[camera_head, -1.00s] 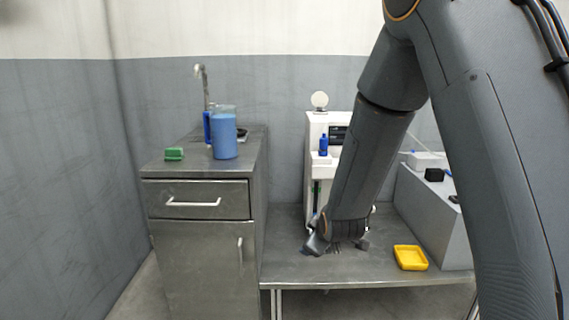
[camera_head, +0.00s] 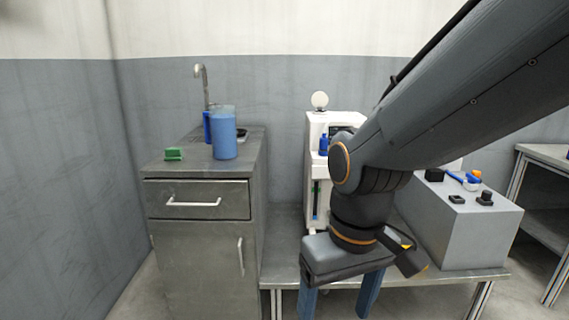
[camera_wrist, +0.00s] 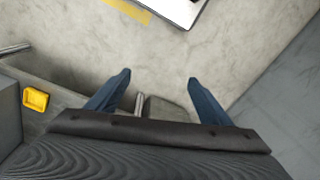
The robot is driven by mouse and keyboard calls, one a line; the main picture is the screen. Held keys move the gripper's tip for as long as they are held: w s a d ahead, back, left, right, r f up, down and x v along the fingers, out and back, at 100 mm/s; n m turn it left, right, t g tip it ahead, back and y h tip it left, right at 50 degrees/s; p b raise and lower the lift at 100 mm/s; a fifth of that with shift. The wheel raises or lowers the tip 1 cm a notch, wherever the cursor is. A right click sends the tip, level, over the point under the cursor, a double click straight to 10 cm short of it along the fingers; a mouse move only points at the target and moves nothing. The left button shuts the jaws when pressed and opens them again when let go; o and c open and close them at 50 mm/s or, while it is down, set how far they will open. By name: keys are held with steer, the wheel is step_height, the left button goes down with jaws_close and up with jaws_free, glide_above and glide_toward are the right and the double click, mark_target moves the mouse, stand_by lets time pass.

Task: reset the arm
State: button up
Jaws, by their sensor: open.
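My gripper (camera_head: 338,298) hangs in front of the low metal bench, with its two blue fingers pointing down and spread apart. In the wrist view my gripper (camera_wrist: 159,88) is open, with nothing between the fingers. Bare floor shows beyond the fingertips. My arm reaches in from the upper right of the head view and bends down at the wrist. It hides part of the white machine and the bench top.
The low bench (camera_head: 283,262) carries a white machine (camera_head: 316,165) and a grey box (camera_head: 470,235). A metal cabinet (camera_head: 200,258) at left holds a blue jug (camera_head: 224,138) and a green block (camera_head: 173,154). A yellow tray (camera_wrist: 36,99) shows in the wrist view.

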steer(key=s+d+r+m+p, duration=0.2)
steer(key=d+r+m+p, duration=0.2)
steer(key=d+r+p, duration=0.7)
step_height(320, 180, up, 3)
steer(key=p, duration=1)
steer(key=shift+d+f+h+p, duration=0.15)
steer(key=shift+h+p, duration=0.15)
steer(key=shift+h, duration=0.1)
